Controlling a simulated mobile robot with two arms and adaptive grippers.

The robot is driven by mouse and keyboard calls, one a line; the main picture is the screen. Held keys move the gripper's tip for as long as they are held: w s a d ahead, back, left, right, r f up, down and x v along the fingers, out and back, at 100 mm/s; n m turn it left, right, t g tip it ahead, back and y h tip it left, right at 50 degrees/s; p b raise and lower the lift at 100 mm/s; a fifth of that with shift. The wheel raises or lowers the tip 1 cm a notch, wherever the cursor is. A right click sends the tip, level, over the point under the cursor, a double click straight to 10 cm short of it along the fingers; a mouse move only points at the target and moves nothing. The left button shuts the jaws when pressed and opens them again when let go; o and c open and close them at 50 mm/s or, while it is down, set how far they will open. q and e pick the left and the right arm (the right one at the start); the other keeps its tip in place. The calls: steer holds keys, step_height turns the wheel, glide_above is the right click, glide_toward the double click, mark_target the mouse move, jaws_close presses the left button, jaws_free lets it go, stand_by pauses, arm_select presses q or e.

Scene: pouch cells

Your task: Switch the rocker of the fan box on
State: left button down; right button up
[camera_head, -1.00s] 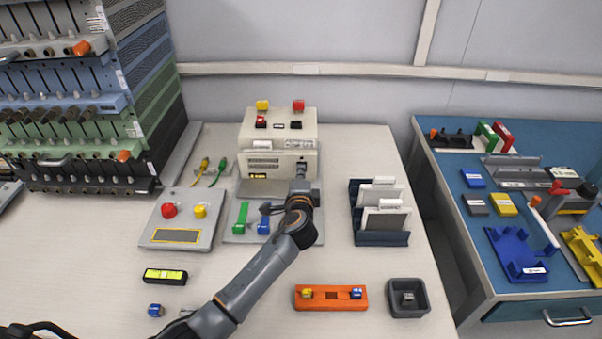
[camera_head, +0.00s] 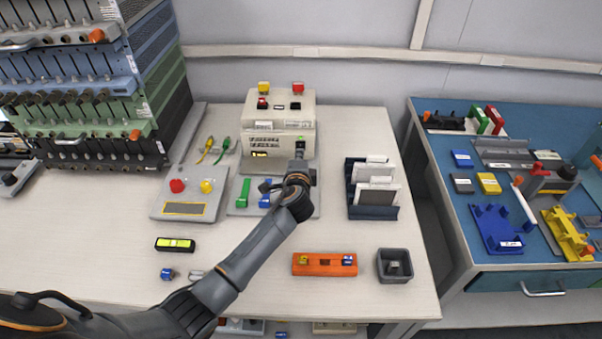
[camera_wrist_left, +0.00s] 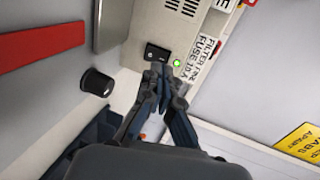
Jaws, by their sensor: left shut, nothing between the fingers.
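The fan box (camera_head: 265,110) is a cream box at the back middle of the bench, with a yellow and a red block on top. Its black rocker (camera_wrist_left: 157,53) shows in the left wrist view on the front panel, next to a lit green lamp (camera_wrist_left: 177,62). The lamp also shows as a green spot in the head view (camera_head: 301,138). My left gripper (camera_wrist_left: 160,72) is shut and empty, its fingertips right at the rocker's lower edge. Whether they touch it I cannot tell. In the head view the left gripper (camera_head: 300,156) is at the box's front right. My right gripper is not in view.
A black knob (camera_wrist_left: 97,82) sits beside the rocker. A dark rack with white plates (camera_head: 372,212) stands to the right. A grey panel with red and yellow buttons (camera_head: 185,208) lies left. An orange block (camera_head: 313,271) and grey bin (camera_head: 393,279) are in front.

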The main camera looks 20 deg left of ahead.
arm_select(q)
steer(key=v, duration=0.2)
steer(key=shift+s+d+r, duration=0.25)
steer(key=shift+r, duration=0.15)
steer(key=shift+s, duration=0.25)
steer(key=shift+s+a, duration=0.1)
steer(key=shift+s, duration=0.1)
steer(key=r+v, duration=0.1)
steer(key=v, duration=0.5)
steer(key=shift+r, duration=0.25)
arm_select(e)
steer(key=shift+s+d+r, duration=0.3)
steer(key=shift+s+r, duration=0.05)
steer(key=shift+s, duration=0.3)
arm_select(q)
steer(key=shift+s, duration=0.1)
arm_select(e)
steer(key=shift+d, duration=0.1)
arm_select(q)
steer(key=shift+f, duration=0.1)
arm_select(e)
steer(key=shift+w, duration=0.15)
